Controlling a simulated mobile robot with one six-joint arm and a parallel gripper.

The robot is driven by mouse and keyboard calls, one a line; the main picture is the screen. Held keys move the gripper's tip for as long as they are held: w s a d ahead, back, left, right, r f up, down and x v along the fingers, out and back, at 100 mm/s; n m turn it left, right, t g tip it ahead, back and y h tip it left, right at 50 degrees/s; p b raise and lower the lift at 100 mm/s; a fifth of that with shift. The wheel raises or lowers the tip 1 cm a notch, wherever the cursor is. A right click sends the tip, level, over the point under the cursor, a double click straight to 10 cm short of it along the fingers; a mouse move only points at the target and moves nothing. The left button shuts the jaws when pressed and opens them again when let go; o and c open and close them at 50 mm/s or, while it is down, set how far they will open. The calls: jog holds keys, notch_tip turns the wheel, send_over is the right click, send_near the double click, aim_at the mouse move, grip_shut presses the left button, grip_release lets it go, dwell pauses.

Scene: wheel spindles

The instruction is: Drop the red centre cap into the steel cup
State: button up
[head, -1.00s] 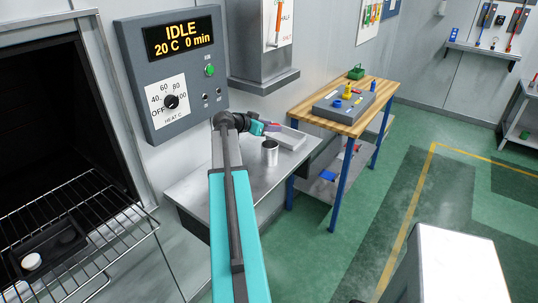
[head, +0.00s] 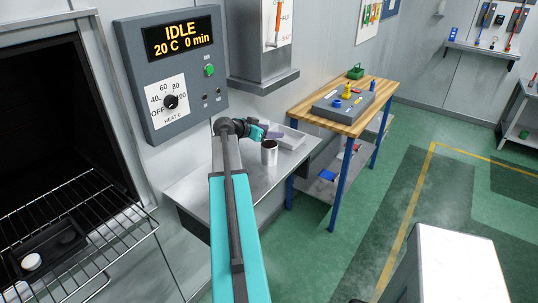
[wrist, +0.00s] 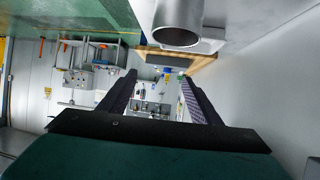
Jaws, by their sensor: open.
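The steel cup (head: 269,155) stands upright on the metal shelf below the control panel. It also shows in the wrist view (wrist: 179,18), at the top edge with its mouth towards the picture's middle. My gripper (head: 275,135) is behind and above the cup in the head view, close to its rim. In the wrist view my gripper (wrist: 158,75) has its two dark fingers spread with a clear gap and nothing between them. I see no red centre cap in either current view. The bottom of the cup's inside is hidden.
A shallow grey tray (head: 293,136) lies behind the cup on the metal shelf (head: 205,182). A grey box overhangs the shelf. A wooden-topped bench (head: 340,126) stands to the right.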

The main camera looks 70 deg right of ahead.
jog(key=b+v, duration=0.4)
jog(key=v, duration=0.9)
jog(key=shift+w+a+r+b, duration=0.15)
jog(key=shift+a+b, duration=0.15)
jog(key=shift+b, duration=0.05)
dwell(0.7)
